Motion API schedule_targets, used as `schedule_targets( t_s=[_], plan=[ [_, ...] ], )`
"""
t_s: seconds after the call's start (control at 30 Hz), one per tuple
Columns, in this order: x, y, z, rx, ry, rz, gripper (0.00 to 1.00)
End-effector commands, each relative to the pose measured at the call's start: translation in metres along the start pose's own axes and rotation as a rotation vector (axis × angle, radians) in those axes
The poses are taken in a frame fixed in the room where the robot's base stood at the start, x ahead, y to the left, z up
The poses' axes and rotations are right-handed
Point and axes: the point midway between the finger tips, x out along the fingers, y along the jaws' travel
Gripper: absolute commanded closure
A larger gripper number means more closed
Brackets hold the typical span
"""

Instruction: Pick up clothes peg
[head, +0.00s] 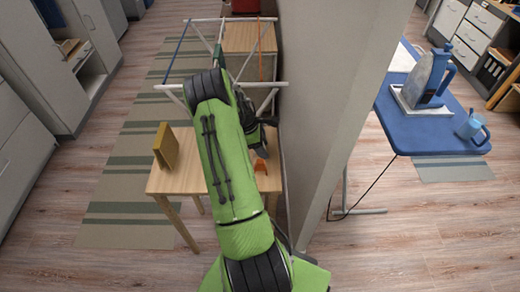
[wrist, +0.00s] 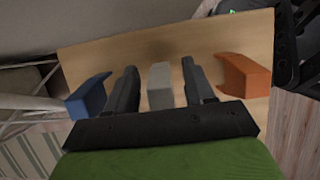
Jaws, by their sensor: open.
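My gripper (wrist: 160,68) is open in the wrist view, its two dark fingers pointing down toward a light wooden table. A small grey block-like piece (wrist: 160,88) shows between the fingers, with gaps on both sides. A blue piece (wrist: 88,97) is left of the left finger, and a larger orange piece (wrist: 243,75) is right of the right finger. I cannot tell for sure which is the clothes peg. In the head view the orange piece (head: 260,165) lies on the table by my arm; my arm hides the grey and blue pieces.
The wooden table (head: 163,182) also carries an upright mustard-coloured block (head: 165,147) at its left. A wall (head: 325,90) runs close along its right side. A drying rack (head: 165,87) stands behind. An ironing board (head: 425,135) with an iron (head: 428,78) stands beyond the wall.

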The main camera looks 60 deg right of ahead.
Motion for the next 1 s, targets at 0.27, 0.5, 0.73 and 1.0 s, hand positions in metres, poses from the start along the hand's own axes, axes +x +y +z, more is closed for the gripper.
schedule_targets(
  t_s=[0.27,0.5,0.73,1.0],
  plan=[
    [-0.002,0.000,0.000,0.000,0.000,0.001,0.70],
    [-0.003,0.000,0.000,0.000,0.000,0.001,1.00],
    [-0.008,0.001,0.003,0.001,0.000,0.003,1.00],
    [-0.069,0.001,0.027,0.001,0.000,0.006,1.00]
  ],
)
